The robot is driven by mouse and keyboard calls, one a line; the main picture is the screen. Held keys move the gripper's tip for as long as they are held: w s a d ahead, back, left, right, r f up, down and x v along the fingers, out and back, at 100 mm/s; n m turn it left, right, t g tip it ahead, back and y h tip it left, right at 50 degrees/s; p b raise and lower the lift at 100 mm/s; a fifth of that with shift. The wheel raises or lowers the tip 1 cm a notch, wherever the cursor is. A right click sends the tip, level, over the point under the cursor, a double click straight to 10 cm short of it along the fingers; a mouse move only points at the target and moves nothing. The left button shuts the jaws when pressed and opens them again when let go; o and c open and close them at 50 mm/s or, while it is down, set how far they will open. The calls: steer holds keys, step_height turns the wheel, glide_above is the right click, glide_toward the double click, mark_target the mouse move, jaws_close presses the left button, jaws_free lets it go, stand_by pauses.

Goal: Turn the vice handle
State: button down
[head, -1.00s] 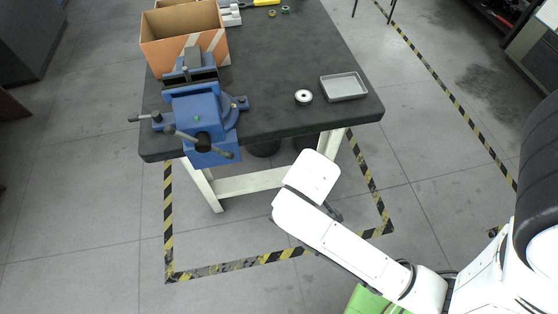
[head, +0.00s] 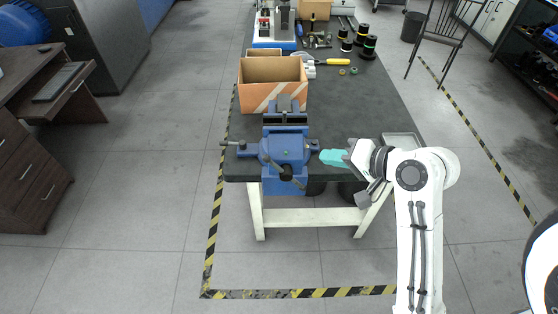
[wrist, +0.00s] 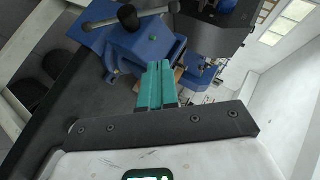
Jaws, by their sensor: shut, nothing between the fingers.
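The blue vice (head: 282,150) is mounted at the front left corner of the dark bench. Its handle (head: 284,173), a bar through a dark hub, slants across the vice's front face. In the wrist view the handle (wrist: 103,22) shows at the top, in front of the blue vice body (wrist: 120,50). My gripper (head: 325,157), with teal fingers, is just right of the vice, pointing left at it. In the wrist view the fingers (wrist: 157,68) are closed together with nothing between them. They appear apart from the handle.
A cardboard box (head: 272,84) stands behind the vice. A grey tray (head: 404,141) lies at the right, partly behind my arm. A yellow-handled tool (head: 336,62) and several spools are farther back. Striped tape (head: 300,293) marks the clear floor in front.

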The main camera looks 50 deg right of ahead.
steer(key=shift+b+x, duration=1.5)
steer(key=shift+b, duration=0.3)
steer(key=b, duration=0.4)
glide_above(285, 174)
steer(key=f, duration=0.3)
steer(key=d+f, duration=0.1)
steer(key=f, duration=0.1)
steer(key=shift+s+f, duration=0.1)
steer(key=shift+s, duration=0.3)
steer(key=shift+w+a+f, duration=0.3)
steer(key=shift+a, duration=0.05)
steer(key=shift+w, duration=0.1)
steer(key=shift+w+a+r+p, duration=0.1)
steer(key=shift+p, duration=0.25)
